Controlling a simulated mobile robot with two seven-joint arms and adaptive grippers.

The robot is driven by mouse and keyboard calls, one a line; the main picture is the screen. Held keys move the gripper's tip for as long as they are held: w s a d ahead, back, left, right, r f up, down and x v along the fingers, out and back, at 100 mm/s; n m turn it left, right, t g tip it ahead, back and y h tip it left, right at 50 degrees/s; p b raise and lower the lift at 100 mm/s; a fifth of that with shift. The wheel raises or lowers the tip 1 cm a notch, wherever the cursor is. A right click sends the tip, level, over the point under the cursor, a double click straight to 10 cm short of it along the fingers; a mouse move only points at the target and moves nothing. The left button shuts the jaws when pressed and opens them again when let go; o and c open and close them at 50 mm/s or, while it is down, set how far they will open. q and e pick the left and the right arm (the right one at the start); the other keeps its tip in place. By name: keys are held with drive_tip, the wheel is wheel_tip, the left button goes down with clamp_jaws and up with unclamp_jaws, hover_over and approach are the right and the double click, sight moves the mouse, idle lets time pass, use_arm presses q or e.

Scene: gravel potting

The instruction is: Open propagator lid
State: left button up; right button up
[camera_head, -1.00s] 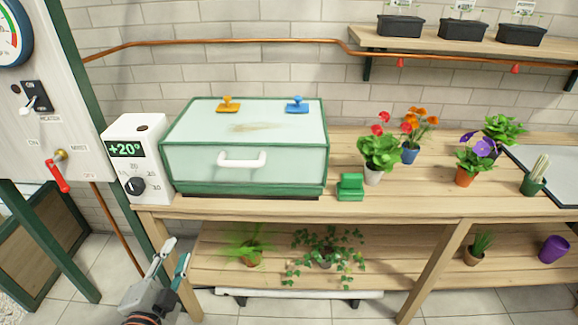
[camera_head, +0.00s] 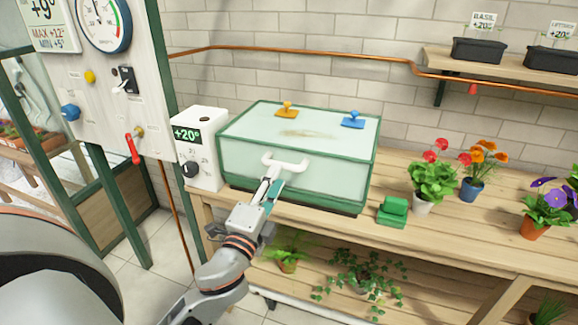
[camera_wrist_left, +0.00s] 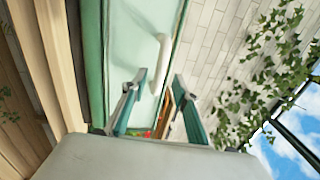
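The propagator (camera_head: 310,187) is a green-framed box with pale translucent panels on the wooden bench. Its lid (camera_head: 330,122) looks shut and carries an orange knob (camera_head: 287,108) and a blue knob (camera_head: 353,119). A white handle (camera_head: 290,167) is on the front. My left gripper (camera_head: 270,188) is just below and in front of the handle's left part. In the left wrist view its two fingers (camera_wrist_left: 157,85) are apart, with the handle (camera_wrist_left: 161,62) ahead between them. Contact with the handle cannot be made out. My right gripper is not in view.
A white thermostat box (camera_head: 200,170) reading +20° stands left of the propagator. A green block (camera_head: 392,211) and potted flowers (camera_head: 432,182) stand to its right. A control panel (camera_head: 105,80) with a red lever is at the left. Plants sit on the lower shelf (camera_head: 330,290).

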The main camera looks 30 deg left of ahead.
sight(301, 149)
use_arm(q)
drive_tip(key=x, duration=0.5)
drive_tip(key=shift+w, duration=0.3)
